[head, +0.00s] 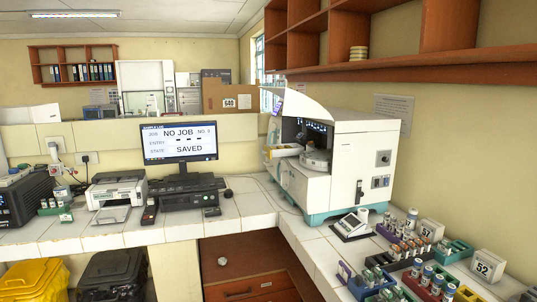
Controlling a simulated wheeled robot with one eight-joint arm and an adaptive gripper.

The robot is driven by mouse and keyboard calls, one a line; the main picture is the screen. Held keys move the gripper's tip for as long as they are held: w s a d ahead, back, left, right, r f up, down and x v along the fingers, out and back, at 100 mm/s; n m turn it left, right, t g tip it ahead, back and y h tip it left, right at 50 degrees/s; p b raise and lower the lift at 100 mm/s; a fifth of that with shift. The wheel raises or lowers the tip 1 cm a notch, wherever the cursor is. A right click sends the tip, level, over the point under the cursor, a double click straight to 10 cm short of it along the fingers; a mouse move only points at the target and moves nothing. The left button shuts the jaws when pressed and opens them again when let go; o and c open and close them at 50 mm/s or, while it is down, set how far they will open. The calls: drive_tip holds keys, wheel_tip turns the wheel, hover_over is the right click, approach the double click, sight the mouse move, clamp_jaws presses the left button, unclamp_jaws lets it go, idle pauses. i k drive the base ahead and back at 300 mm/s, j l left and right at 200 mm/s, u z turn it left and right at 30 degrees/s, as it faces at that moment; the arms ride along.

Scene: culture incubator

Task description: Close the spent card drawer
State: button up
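A white analyzer (343,170) with a teal base stands on the right-hand bench near the corner. Its front cover (303,102) is raised, and a dark interior with a round grey part (316,160) shows. A pale yellowish tray-like part (285,151) sticks out from its left side; I cannot tell whether this is the spent card drawer. No label for that drawer can be read. My gripper is not in view.
A small white device (352,225) and several racks of tubes (432,285) crowd the right bench. A monitor (180,142), keyboard (187,187) and printer (116,192) stand on the left bench. Wooden shelves (400,62) hang above the analyzer. Yellow (35,280) and black (112,272) bins stand below.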

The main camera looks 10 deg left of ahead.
sight(271, 151)
drive_tip(key=i+j, duration=0.1)
drive_tip(key=j, duration=0.8)
drive_tip(key=i+j+z, duration=0.25)
drive_tip(key=i+j, duration=1.3)
drive_tip(key=k+j, duration=0.05)
drive_tip(key=j, duration=0.05)
